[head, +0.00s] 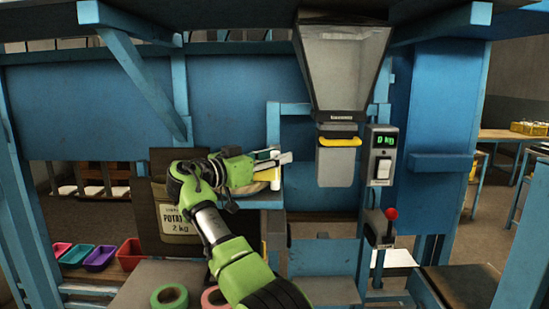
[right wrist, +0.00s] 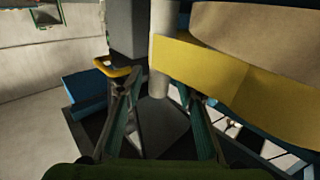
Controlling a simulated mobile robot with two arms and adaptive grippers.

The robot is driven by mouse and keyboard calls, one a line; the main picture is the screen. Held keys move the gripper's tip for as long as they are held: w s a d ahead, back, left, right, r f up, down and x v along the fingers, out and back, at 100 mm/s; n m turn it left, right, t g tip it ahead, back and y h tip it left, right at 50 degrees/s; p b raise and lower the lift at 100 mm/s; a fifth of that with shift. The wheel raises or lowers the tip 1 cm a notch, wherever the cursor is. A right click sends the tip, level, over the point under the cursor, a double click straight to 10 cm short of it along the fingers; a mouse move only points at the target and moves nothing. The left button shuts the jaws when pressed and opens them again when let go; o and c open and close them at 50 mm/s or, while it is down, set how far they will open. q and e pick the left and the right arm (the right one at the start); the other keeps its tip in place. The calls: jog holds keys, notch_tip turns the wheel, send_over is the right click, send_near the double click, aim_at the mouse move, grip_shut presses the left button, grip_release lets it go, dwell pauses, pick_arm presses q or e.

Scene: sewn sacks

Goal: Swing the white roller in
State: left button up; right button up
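The white roller (head: 276,186) stands upright beside a yellow arm (head: 268,175) on the blue frame, left of the hopper; the fingers partly cover it in the head view. In the right wrist view the roller (right wrist: 163,50) hangs as a pale vertical cylinder, with the yellow arm (right wrist: 205,72) right against it. My right gripper (head: 283,159) is at the roller. In the wrist view its two fingers (right wrist: 162,108) are spread, with the roller's lower end in line between them; whether either finger touches it is unclear. My left gripper is not visible.
A hopper (head: 342,65) with a yellow handle (head: 339,141) hangs right of the gripper. A scale display (head: 384,140) reads 0 kg. A potato sack (head: 178,215) hangs at left. A red-knobbed lever (head: 391,214) stands lower right. Green tape (head: 169,297) lies in front.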

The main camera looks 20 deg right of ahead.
jog(key=v, duration=1.2)
